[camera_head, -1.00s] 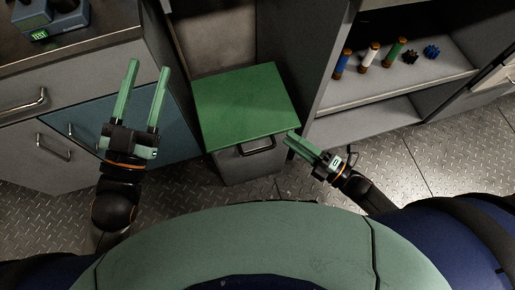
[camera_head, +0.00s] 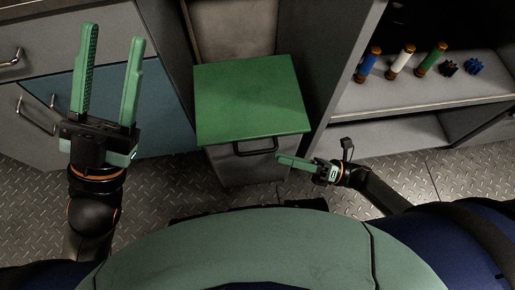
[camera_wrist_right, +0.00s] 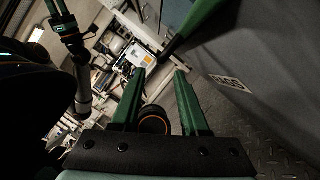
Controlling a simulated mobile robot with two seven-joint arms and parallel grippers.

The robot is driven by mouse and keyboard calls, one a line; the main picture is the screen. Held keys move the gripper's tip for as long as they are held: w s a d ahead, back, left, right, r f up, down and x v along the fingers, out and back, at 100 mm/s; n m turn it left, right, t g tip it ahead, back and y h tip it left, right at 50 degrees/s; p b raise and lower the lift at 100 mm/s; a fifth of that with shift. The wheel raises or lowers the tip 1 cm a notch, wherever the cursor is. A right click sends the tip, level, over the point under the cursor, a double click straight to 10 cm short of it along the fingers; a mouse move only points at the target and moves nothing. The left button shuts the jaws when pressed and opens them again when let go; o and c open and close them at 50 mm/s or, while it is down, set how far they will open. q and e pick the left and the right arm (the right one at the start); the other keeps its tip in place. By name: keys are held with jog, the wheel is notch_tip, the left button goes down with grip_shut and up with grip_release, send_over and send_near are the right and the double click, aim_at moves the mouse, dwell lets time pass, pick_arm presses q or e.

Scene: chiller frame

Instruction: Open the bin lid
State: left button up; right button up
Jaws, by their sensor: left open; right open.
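The bin (camera_head: 245,168) is a grey box with a flat green lid (camera_head: 250,98), and the lid is closed on top. A dark handle (camera_head: 256,147) is on its front, just under the lid's edge. My right gripper (camera_head: 281,161) is just in front of the bin, below the lid's front right edge and right of the handle. In the right wrist view my right gripper (camera_wrist_right: 160,80) is open and empty, with the green lid edge (camera_wrist_right: 195,22) above it and the grey bin side (camera_wrist_right: 250,60) to the right. My left gripper (camera_head: 112,45) is open and empty, left of the bin.
A shelf (camera_head: 430,95) at the right holds several small coloured cylinders and two gears (camera_head: 472,66). A grey cabinet with a blue drawer front (camera_head: 160,110) stands at the left. The metal floor (camera_head: 405,178) at the right front is clear.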

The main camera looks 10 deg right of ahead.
aim_at(258, 151)
jog(key=x, duration=0.7)
jog(key=shift+w+a+r, duration=0.1)
jog(key=shift+w+a, duration=0.05)
jog(key=shift+a, duration=0.15)
jog(key=shift+c, duration=0.3)
grip_shut()
dwell(0.7)
